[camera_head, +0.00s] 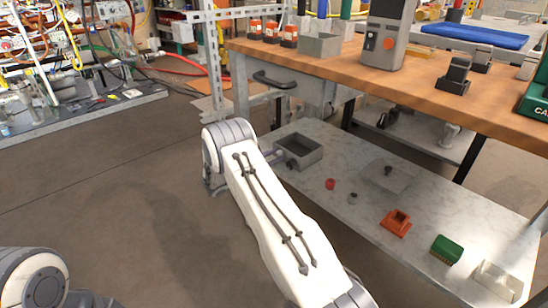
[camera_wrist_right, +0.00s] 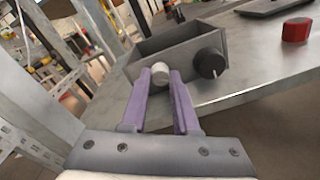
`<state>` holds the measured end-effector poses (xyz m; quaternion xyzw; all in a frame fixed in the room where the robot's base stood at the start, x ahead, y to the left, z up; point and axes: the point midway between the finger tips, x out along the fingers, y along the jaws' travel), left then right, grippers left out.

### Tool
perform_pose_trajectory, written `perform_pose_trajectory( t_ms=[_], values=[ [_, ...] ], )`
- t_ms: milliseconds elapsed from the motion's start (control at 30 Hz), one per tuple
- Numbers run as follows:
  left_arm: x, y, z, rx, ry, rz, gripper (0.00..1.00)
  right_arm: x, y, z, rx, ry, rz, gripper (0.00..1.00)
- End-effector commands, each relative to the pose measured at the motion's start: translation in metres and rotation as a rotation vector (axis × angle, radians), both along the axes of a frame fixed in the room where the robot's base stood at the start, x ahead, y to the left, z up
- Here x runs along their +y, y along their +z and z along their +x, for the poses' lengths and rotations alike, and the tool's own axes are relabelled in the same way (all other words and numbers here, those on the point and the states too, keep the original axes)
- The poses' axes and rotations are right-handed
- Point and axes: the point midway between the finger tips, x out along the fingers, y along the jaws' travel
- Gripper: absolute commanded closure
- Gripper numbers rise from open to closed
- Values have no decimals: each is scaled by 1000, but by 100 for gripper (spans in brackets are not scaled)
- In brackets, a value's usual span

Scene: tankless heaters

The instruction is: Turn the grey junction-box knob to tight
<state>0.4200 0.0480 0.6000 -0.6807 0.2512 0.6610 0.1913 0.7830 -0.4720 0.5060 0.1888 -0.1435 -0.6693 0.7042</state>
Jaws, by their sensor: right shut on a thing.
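The grey junction box (camera_head: 299,150) is an open-topped box near the left end of the lower metal shelf. It also shows in the right wrist view (camera_wrist_right: 165,45), with two knobs on its near face. The light grey knob (camera_wrist_right: 160,73) is between the fingertips of my right gripper (camera_wrist_right: 160,76), which is shut on it. A black knob (camera_wrist_right: 209,64) with a white pointer line is just right of the fingers. In the head view my right gripper (camera_head: 276,157) is small beside the box, and the knobs cannot be made out. My left gripper is out of view.
The lower shelf (camera_head: 300,190) also carries a red knob (camera_head: 330,184), an orange box (camera_head: 396,224), a green block (camera_head: 446,249) and a flat plate (camera_head: 385,177). The wooden bench top (camera_head: 340,70) overhangs the shelf. A perforated metal post (camera_head: 210,60) stands left of the bench.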

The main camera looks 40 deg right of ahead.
Motion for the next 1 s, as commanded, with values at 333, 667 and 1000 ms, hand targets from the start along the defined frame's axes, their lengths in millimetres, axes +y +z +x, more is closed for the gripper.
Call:
perform_pose_trajectory(
  t_ms=[333, 667, 1000],
  values=[
    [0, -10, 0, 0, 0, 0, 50, 2, -3, 0, -323, 3, 27, 100],
    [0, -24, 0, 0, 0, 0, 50, 2, -3, 0, -599, 3, 51, 100],
    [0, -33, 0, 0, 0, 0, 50, 3, -2, 0, -765, 3, 65, 100]
  ],
)
